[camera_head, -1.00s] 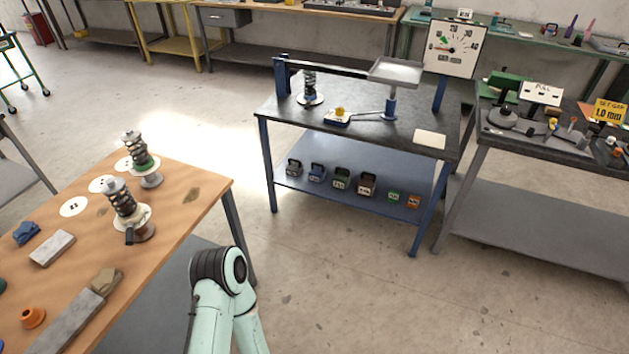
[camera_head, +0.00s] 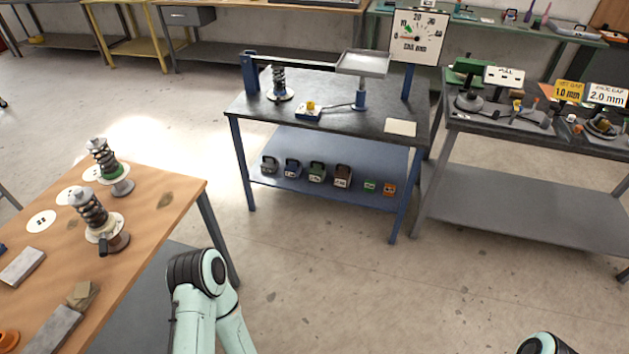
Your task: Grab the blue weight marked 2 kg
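A row of small weights with handles sits on the blue lower shelf (camera_head: 330,152) of the test bench. The blue weight (camera_head: 292,168) is second from the left, between a grey weight (camera_head: 269,165) and a green weight (camera_head: 317,171). Its marking is too small to read. To the right are a brown weight (camera_head: 342,175), a small green one (camera_head: 370,186) and a small orange one (camera_head: 389,189). Parts of my arms show at the bottom, well short of the shelf. Neither gripper is in view.
The bench top (camera_head: 300,112) above the shelf carries a spring, a tray and a dial. A wooden table (camera_head: 150,210) with two spring assemblies stands at the left. A grey table (camera_head: 520,195) stands at the right. The floor (camera_head: 330,270) before the bench is clear.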

